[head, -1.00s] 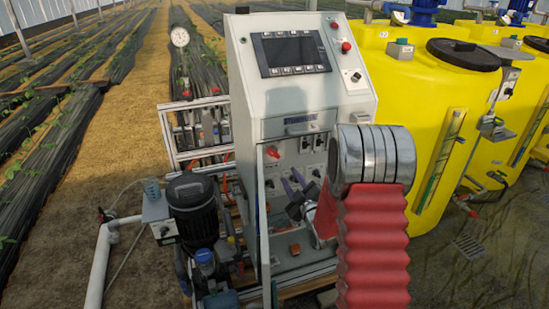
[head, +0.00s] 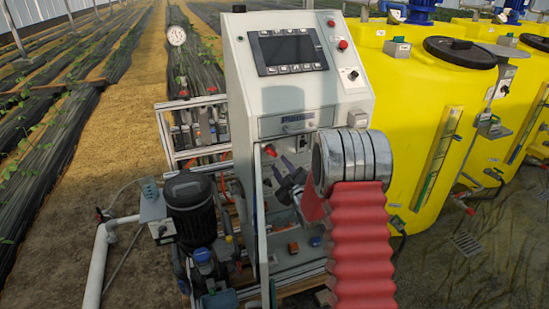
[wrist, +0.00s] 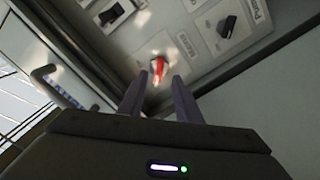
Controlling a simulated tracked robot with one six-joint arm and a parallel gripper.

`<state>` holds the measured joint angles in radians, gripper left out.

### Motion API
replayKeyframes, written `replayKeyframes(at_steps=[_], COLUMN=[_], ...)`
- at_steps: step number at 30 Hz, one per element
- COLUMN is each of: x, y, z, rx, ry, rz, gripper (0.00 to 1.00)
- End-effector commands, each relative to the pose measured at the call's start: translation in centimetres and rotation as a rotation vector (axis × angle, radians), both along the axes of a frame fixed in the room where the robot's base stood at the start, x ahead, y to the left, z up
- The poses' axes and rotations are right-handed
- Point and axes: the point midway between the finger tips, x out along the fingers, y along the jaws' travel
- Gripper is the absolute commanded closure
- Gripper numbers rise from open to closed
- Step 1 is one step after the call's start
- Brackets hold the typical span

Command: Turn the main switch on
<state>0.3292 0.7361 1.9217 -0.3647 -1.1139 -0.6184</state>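The main switch, a red knob (wrist: 158,68) on a grey panel, shows ahead of my fingertips in the wrist view. Its red handle lies roughly along the finger direction there. In the head view the red knob (head: 269,150) is small, at the upper left of the open cabinet. My gripper (wrist: 160,78) is open, its two purple fingers apart with the knob showing between the tips. I cannot tell whether they touch it. In the head view my gripper (head: 279,166) is inside the cabinet, just below the knob.
Black rotary switches (wrist: 228,25) with labels sit beside the red knob. The narrow cabinet door (head: 261,225) stands open at the left, close to my gripper. A pump (head: 192,205) stands left of the cabinet, and yellow tanks (head: 415,110) stand to the right.

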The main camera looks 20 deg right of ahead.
Motion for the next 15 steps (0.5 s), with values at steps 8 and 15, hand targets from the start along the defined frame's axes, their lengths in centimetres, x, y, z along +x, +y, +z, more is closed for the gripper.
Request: replayKeyframes(at_steps=[8, 15], x=[3.7, 6.2], y=[0.0, 0.0], z=[0.0, 0.0], rx=[-0.001, 0.0], ry=[-0.001, -0.001], rz=[0.001, 0.001], gripper=[0.69, 0.69])
